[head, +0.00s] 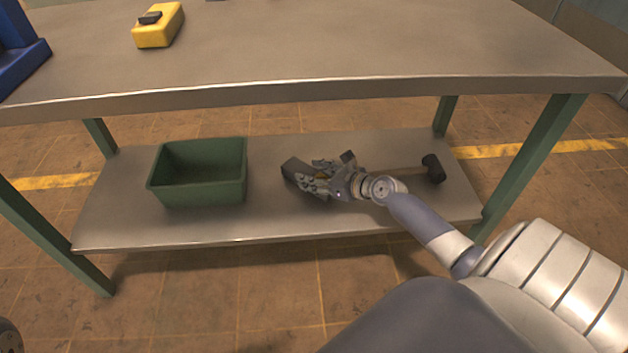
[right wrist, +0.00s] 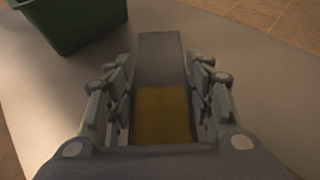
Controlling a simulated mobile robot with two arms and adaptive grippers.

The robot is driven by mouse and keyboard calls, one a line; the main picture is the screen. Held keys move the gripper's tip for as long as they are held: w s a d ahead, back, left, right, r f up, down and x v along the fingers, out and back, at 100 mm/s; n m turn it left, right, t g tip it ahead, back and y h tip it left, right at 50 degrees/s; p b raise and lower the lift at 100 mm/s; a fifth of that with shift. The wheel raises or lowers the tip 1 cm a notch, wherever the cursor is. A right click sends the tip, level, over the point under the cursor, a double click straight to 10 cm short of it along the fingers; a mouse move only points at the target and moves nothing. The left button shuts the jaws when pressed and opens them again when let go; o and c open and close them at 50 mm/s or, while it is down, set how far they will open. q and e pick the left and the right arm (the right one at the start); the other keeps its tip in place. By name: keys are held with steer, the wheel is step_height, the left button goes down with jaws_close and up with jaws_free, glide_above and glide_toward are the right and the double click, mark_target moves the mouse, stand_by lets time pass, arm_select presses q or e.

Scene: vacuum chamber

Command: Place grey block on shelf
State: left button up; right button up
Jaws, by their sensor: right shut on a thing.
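The grey block (head: 295,169) is at the lower shelf (head: 270,222) of the table, right of the green bin. In the right wrist view the block (right wrist: 160,62) lies lengthwise between the fingers, with a yellow-brown part (right wrist: 163,115) at its near end. My right gripper (head: 312,180) is shut on the block, just over the shelf; I cannot tell whether the block touches the shelf. It also shows in the right wrist view (right wrist: 160,100), with a finger on each side of the block. My left gripper is not in view.
A green open bin (head: 200,190) stands on the shelf to the left. A dark-headed hammer-like tool (head: 433,168) lies on the shelf to the right, partly behind my arm. A yellow device (head: 158,25) and a blue object (head: 18,55) are on the tabletop (head: 330,50), whose front edge overhangs the shelf.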

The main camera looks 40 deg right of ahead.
stand_by(0.3)
steer(key=shift+f, duration=0.1)
steer(key=shift+f, duration=0.2)
steer(key=o, duration=1.3)
